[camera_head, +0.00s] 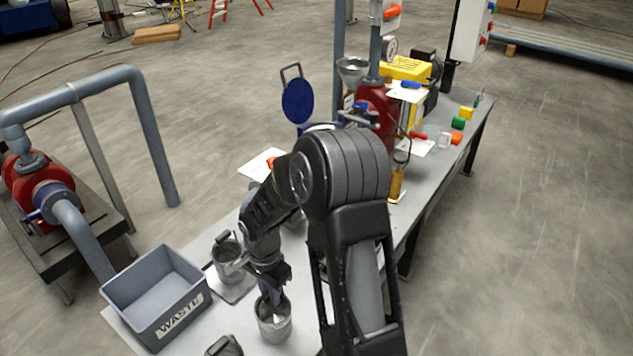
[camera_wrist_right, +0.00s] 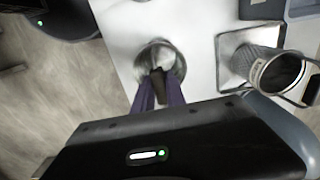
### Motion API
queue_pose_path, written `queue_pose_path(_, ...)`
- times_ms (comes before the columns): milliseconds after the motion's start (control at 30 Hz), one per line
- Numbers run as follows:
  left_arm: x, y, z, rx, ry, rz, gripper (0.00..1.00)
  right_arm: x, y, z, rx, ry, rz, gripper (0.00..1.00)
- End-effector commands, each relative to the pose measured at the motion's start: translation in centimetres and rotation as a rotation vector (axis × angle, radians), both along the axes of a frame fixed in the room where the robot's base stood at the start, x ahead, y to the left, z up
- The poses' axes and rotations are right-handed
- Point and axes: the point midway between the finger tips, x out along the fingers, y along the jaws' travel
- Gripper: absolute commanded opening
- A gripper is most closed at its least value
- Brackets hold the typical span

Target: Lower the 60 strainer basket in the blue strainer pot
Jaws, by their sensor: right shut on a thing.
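My right gripper (camera_head: 268,282) points down over the near part of the table. It is shut on the dark handle of a round metal strainer basket (camera_head: 274,326). In the right wrist view its purple fingers (camera_wrist_right: 160,92) meet at the handle, with the basket's round rim (camera_wrist_right: 160,52) around it. The basket is low, at or just above the table; I cannot tell whether it touches. No number is readable on it. The blue strainer pot is mostly hidden behind my right arm; its round blue lid (camera_head: 298,101) stands raised. My left gripper is not recognisable in either view.
A second mesh basket (camera_head: 226,251) stands on a tray (camera_head: 234,292), also in the right wrist view (camera_wrist_right: 275,72). The grey WASTE bin (camera_head: 181,321) is left of it. A funnel (camera_head: 352,66) and red pump (camera_head: 376,105) stand at the back. Small coloured blocks (camera_head: 458,124) lie far right.

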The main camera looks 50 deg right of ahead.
Motion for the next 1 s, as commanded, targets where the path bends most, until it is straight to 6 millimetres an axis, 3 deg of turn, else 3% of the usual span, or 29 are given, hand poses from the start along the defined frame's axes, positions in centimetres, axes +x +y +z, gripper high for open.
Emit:
queue_pose_path(233, 0.0, 0.0, -0.6, 0.0, 0.0, 0.0, 0.38, 0.1, -0.1, 3.5, -0.001, -0.005, -0.002, 0.0)
queue_pose_path(667, 0.0, 0.0, -0.3, 0.0, 0.0, 0.0, 0.38, 0.0, -0.1, 4.0, -0.002, -0.001, 0.0, 0.0)
queue_pose_path(1000, 0.0, 0.0, 1.7, 0.0, 0.001, 0.0, 0.38, 0.0, -0.1, 6.5, -0.002, -0.001, 0.0, 0.0)
